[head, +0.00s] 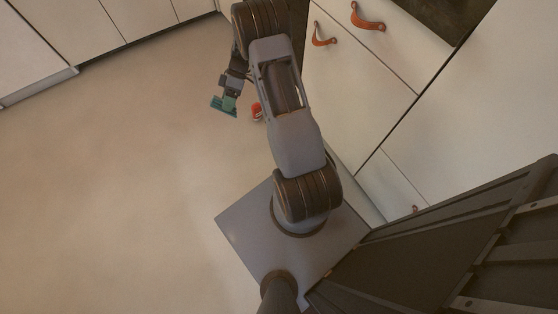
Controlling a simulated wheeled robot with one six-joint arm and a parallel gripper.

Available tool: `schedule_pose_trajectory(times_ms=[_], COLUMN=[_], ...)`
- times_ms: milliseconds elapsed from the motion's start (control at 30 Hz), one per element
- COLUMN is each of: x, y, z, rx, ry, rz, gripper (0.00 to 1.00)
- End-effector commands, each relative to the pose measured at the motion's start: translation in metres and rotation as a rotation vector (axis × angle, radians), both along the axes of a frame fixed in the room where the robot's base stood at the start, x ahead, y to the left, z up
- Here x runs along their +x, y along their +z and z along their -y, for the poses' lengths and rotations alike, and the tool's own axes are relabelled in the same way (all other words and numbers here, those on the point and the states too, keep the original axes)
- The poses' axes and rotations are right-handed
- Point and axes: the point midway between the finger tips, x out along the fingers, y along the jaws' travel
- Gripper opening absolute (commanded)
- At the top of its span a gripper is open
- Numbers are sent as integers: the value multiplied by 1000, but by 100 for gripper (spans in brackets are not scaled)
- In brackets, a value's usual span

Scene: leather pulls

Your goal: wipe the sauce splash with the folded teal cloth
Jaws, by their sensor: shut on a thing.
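My gripper (229,101) is at the end of my arm, left of the arm's links, in the upper middle of the head view. It is shut on the teal cloth (218,104), a small flat folded piece that shows at and below the fingertips. The cloth appears against the pale floor; I cannot tell its height above it.
White cabinet fronts with orange-brown leather pulls (368,18) are at the right. More white cabinets (130,15) line the upper left. The floor (110,180) at left is clear.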

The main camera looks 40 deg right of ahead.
Motion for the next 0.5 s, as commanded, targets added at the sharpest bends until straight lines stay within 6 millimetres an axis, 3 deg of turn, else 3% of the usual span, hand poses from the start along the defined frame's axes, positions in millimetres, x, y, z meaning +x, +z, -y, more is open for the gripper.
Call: schedule_pose_trajectory(times_ms=[33, 167, 267, 400, 500], x=[0, 5, 5, -3, -16], y=[-20, -57, -98, -152, -190], z=[-3, -5, 3, 37, 66], rx=[-28, -124, -218, -341, -414], ry=[-124, -452, -678, -823, -819], rz=[2, -6, -36, -77, -94], gripper=[42, 42, 42, 42, 42])
